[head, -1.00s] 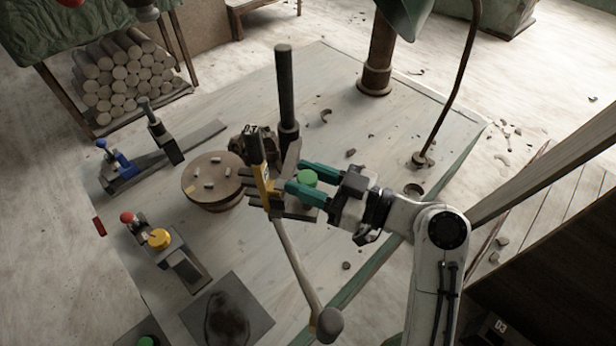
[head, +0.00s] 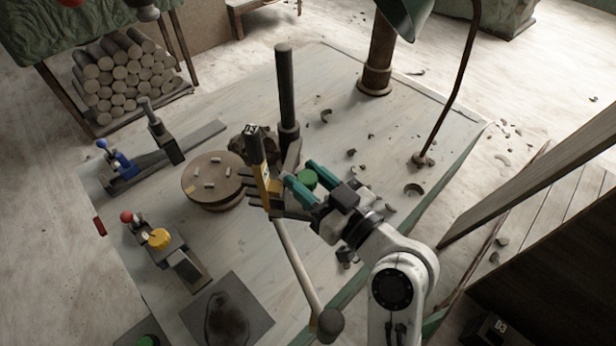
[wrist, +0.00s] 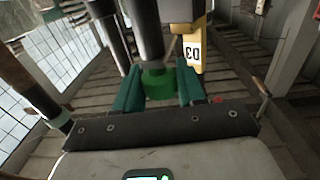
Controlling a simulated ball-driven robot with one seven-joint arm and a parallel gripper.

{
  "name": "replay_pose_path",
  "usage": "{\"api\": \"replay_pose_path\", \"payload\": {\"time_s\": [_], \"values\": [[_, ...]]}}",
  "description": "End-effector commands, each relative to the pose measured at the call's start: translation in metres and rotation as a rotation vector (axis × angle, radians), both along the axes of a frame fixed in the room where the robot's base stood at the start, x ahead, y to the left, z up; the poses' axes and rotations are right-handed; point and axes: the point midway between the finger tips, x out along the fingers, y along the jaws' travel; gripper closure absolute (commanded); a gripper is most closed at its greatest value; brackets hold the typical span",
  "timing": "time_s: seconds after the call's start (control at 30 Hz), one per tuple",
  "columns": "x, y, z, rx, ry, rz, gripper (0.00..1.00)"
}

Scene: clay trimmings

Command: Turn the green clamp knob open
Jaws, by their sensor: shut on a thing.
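The green clamp knob (head: 307,179) sits on a dark clamp fixture beside the tall dark post, at the middle of the table. My gripper (head: 302,180) has its two teal fingers on either side of the knob and is shut on it. In the wrist view the green knob (wrist: 158,84) lies between the teal fingers (wrist: 157,92), with a dark cylinder in front of its upper part. A yellow upright piece (head: 263,180) with a dark top stands just left of the knob; in the wrist view it carries the marking 03.
A round wooden disc (head: 212,178) with small pieces lies to the left. A long-handled lever (head: 297,265) slants toward the front. A lamp (head: 405,15) hangs at the back right.

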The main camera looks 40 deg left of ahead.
Motion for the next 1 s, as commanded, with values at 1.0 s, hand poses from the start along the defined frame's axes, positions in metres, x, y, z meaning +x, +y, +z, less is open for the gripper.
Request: {"api": "replay_pose_path", "payload": {"time_s": [1.0], "values": [[-0.009, -0.083, -0.002, 0.000, -0.001, -0.003, 0.40]]}}
